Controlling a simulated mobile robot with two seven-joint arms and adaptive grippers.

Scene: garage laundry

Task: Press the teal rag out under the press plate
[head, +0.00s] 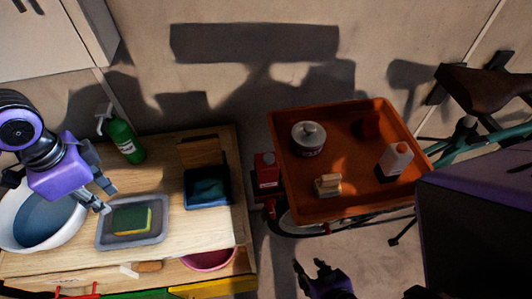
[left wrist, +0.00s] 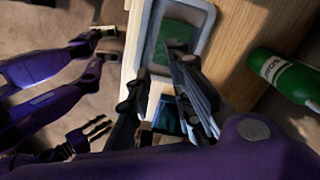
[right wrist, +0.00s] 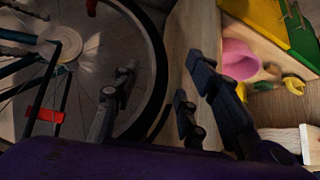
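The teal rag (head: 208,188) lies crumpled in a dark blue tray (head: 207,204) on the wooden bench; part of it also shows between my fingers in the left wrist view (left wrist: 165,117). A dark brown flat piece (head: 199,147) stands behind that tray; I cannot tell whether it is the press plate. My left gripper (head: 107,197) is open and empty, above the left part of the bench, left of the rag and apart from it. My right gripper (head: 312,268) is open and empty, low in front of the bench's right side, away from the rag.
A grey tray (head: 103,242) with a green-yellow sponge (head: 132,220), a white basin (head: 15,242) and a green bottle (head: 124,139) share the bench. An orange-brown cart tray (head: 345,204) holds several items, with a bicycle (head: 480,150) beside it. A pink bowl (head: 210,260) sits below the bench top.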

